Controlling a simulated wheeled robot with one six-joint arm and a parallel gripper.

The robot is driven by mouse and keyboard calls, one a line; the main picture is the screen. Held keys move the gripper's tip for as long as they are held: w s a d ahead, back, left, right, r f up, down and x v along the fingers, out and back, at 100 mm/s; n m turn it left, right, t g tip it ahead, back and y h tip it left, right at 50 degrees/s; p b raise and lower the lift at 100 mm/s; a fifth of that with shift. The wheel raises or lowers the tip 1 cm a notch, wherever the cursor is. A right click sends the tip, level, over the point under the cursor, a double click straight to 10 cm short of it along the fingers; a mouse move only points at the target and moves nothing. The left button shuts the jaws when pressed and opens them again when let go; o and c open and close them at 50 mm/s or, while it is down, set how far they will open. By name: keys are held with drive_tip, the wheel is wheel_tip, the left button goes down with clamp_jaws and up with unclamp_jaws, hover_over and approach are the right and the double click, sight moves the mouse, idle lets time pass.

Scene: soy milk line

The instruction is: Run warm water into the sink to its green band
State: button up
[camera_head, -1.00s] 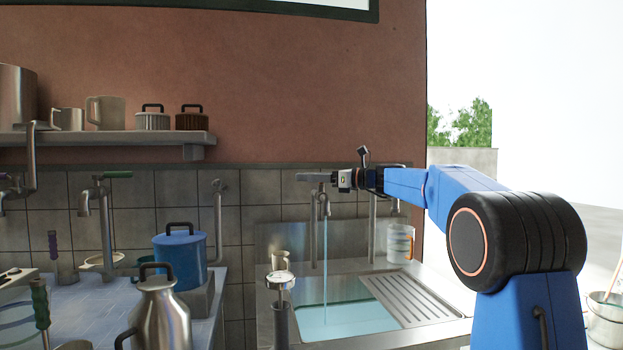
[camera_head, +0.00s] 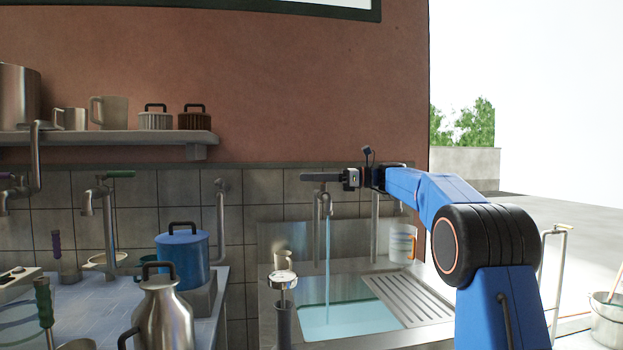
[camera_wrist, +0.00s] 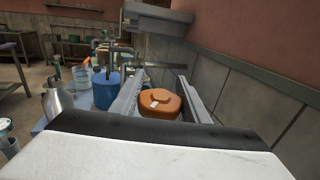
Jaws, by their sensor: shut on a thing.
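The steel sink (camera_head: 378,265) stands at the right of the counter, with pale blue water (camera_head: 350,318) in its basin. A thin stream (camera_head: 327,260) runs from the tap (camera_head: 326,203) into it. I cannot make out the green band or tell how warm the water is. My gripper (camera_head: 312,177) reaches in from the right, level with the top of the tap. In the wrist view its two fingers lie on either side of an orange knob (camera_wrist: 160,101), and it is shut on this knob. The fingers hide the knob in the head view.
A ribbed drainboard (camera_head: 408,298) and a banded clear jug (camera_head: 402,244) are at the sink's right. A blue lidded pot (camera_head: 181,258) and a steel jug (camera_head: 162,312) stand on the left. A shelf (camera_head: 100,138) with mugs hangs above. The tiled wall is close behind.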

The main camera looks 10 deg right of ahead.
drive_tip(key=o, duration=1)
drive_tip(key=v, duration=0.7)
drive_tip(key=shift+d, duration=0.25)
